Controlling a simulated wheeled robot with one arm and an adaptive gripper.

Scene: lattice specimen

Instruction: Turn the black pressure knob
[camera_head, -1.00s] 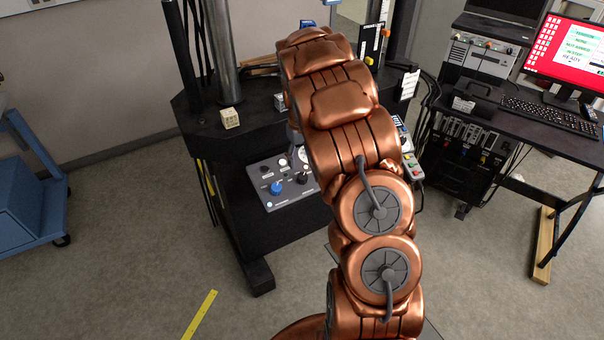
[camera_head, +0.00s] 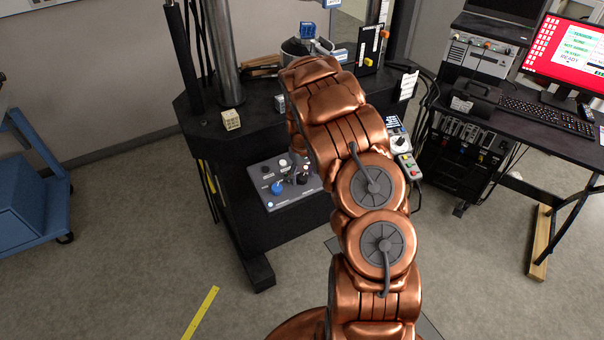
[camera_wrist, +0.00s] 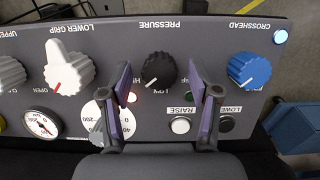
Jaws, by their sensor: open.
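The black pressure knob (camera_wrist: 158,68) is round with a pointer line and sits under the PRESSURE label on a dark grey control panel (camera_wrist: 190,32). The lettering is upside down in the wrist view. My gripper (camera_wrist: 159,77) is open, with one purple-padded finger on each side of the knob. Gaps show between the knob and both fingers. I cannot tell how deep the fingertips reach. In the head view the panel (camera_head: 290,206) is on the front of the black machine, and my arm covers part of it.
A blue crosshead knob (camera_wrist: 250,68) and a white lower grip knob (camera_wrist: 67,68) flank the black knob. A desk with a keyboard (camera_head: 550,115) stands right.

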